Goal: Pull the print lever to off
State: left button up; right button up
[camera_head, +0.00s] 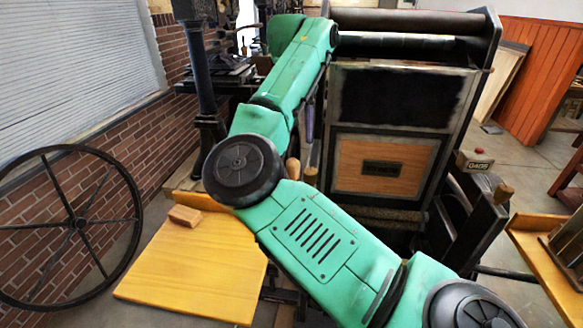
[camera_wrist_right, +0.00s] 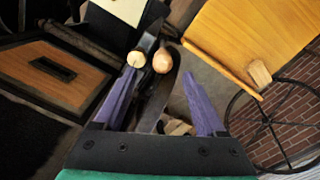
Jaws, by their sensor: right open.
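Two levers with wooden ends stand at the left side of the press (camera_head: 390,105). In the head view a left wooden knob (camera_head: 293,168) and a right wooden knob (camera_head: 311,176) show beside my green right arm. In the right wrist view a pale round wooden end (camera_wrist_right: 143,66) and a browner rounded knob (camera_wrist_right: 163,61) sit close together beyond my right gripper (camera_wrist_right: 158,76). Its purple fingers are spread wide, with nothing held. Which knob is the print lever's is unclear. In the head view my arm mostly hides that gripper. My left gripper is out of view.
A yellow wooden board (camera_head: 195,270) with a small wooden block (camera_head: 185,215) juts out at front left. A large spoked wheel (camera_head: 75,225) stands by the brick wall. Another wooden tray (camera_head: 545,255) is at right.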

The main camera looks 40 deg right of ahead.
aim_at(292, 159)
jog(key=f, duration=0.3)
jog(key=w+f, duration=0.1)
jog(key=f, duration=0.6)
jog(key=shift+w+d+p, duration=0.2)
jog(key=shift+w+p, duration=0.1)
jog(key=shift+w, duration=0.05)
jog(key=shift+s, duration=0.3)
jog(key=shift+s+r, duration=0.15)
jog(key=shift+s, duration=0.25)
jog(key=shift+w+a, duration=0.1)
jog(key=shift+w, duration=0.2)
jog(key=c, duration=0.8)
grip_shut()
